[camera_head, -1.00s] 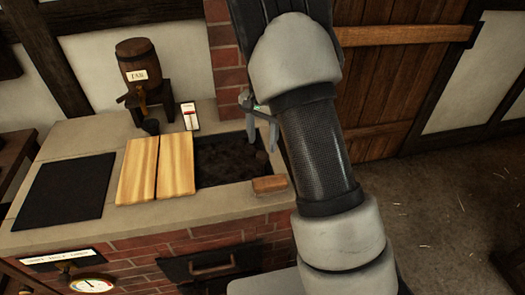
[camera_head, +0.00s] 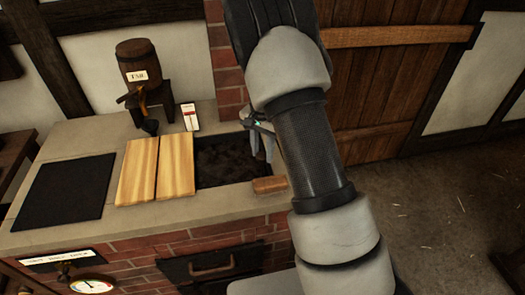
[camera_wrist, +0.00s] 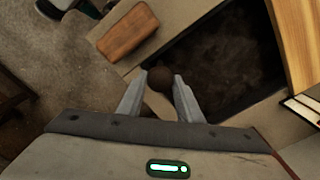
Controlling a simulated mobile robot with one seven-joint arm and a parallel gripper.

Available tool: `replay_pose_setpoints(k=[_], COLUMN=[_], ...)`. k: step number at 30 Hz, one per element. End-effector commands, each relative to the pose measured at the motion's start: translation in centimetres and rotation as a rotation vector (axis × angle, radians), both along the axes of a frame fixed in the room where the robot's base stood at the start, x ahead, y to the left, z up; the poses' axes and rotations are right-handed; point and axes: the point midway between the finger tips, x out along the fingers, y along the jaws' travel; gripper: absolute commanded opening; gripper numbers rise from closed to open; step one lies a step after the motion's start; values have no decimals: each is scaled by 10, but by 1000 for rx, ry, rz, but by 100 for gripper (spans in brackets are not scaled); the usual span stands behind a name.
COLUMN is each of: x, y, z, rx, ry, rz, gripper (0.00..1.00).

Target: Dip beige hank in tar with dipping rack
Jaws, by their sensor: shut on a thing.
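My gripper (camera_head: 258,148) is over the right end of an open vat (camera_head: 222,165) of dark tar, let into the stone counter. In the wrist view its two fingers (camera_wrist: 161,80) are on either side of a dark brown round knob (camera_wrist: 160,77) and shut on it. I cannot tell whether the knob belongs to the dipping rack; no rack frame shows. No beige hank shows in any view.
Two pale wooden boards (camera_head: 158,167) lie left of the vat. A barrel labelled TAR (camera_head: 138,61) with a spout stands behind them. A brown wooden block (camera_head: 270,184) lies at the vat's front right corner. A black pad (camera_head: 65,190) covers the counter's left.

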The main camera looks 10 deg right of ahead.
Motion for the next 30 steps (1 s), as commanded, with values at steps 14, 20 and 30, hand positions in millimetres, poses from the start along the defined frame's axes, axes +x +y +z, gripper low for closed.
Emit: replay_pose_setpoints(k=[14, 20, 30], x=[2, 1, 2], y=[0, 0, -1], z=[69, 92, 92], rx=[1, -1, -1], ry=[-5, -2, -5], rz=[0, 1, 0], gripper=[0, 0, 45])
